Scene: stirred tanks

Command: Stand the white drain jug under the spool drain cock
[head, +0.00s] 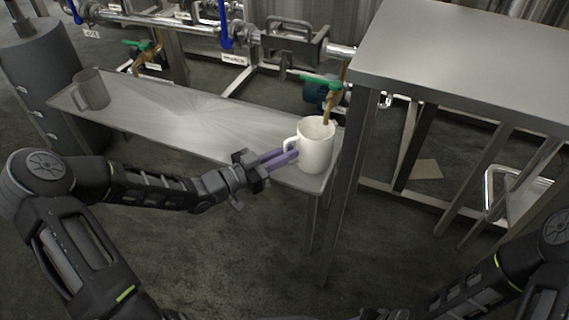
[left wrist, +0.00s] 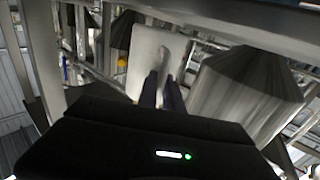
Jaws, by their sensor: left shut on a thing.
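The white drain jug (head: 317,150) is upright at the right end of the low steel bench (head: 190,125). A brass drain cock with a green handle (head: 323,84) hangs over it, its spout at the far side of the jug's mouth. I cannot tell whether the jug's base touches the bench. My left gripper (head: 284,157) is shut on the jug's handle, from the left. In the left wrist view the fingers (left wrist: 166,90) reach the pale jug (left wrist: 155,58). My right gripper is out of the head view; only part of that arm shows.
A grey jug (head: 92,89) stands at the bench's left end. A second green-handled cock (head: 142,46) is on the pipework behind. A tall steel table (head: 470,55) with legs stands close on the right of the white jug. The bench middle is clear.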

